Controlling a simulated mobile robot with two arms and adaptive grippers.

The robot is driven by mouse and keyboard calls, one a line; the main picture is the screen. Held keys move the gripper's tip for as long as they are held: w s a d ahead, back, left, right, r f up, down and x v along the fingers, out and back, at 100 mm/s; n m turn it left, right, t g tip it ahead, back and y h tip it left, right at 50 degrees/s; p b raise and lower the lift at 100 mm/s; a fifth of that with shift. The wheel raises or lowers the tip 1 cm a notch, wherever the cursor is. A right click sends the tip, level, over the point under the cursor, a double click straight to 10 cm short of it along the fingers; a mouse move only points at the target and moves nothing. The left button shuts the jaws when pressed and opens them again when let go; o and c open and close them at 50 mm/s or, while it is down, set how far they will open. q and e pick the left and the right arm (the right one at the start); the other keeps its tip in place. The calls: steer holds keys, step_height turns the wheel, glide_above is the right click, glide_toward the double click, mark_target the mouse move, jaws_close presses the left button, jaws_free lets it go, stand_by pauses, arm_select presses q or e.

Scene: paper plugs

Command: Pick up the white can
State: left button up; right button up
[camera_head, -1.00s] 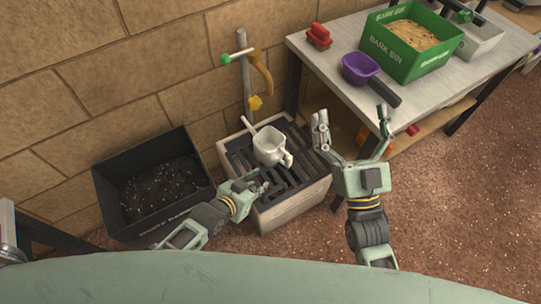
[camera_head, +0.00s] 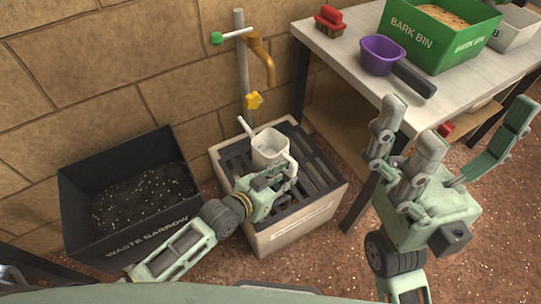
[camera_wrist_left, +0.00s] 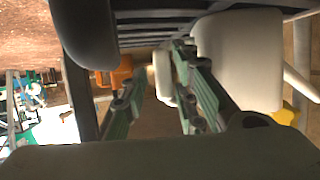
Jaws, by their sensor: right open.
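The white can (camera_head: 269,147) stands upright on the slatted top of a low stand, its spout pointing up-left and its handle towards the lower right. My left gripper (camera_head: 284,176) is at the can's handle side. In the left wrist view the can (camera_wrist_left: 240,58) fills the upper right, and the left gripper's fingers (camera_wrist_left: 158,95) are apart, with a pale part of the can, seemingly its handle, showing between them. Whether they touch it I cannot tell. My right gripper (camera_head: 455,140) is open and empty, raised in front of the table.
The stand's dark grate (camera_head: 318,184) lies under the can. A tap post (camera_head: 241,70) rises behind it. A black waste barrow (camera_head: 120,232) stands to the left. The table (camera_head: 345,55) at right holds a purple pot (camera_head: 382,54), a red brush (camera_head: 329,18) and a green bark bin (camera_head: 430,45).

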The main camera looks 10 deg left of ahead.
mark_target(290, 174)
arm_select(q)
steer(key=b+x, duration=0.2)
steer(key=x, duration=0.2)
steer(key=shift+a+f, duration=0.1)
steer(key=shift+f, duration=0.05)
steer(key=shift+w+d+b, duration=0.2)
steer(key=shift+w+b, duration=0.1)
steer(key=shift+w, duration=0.05)
jaws_close()
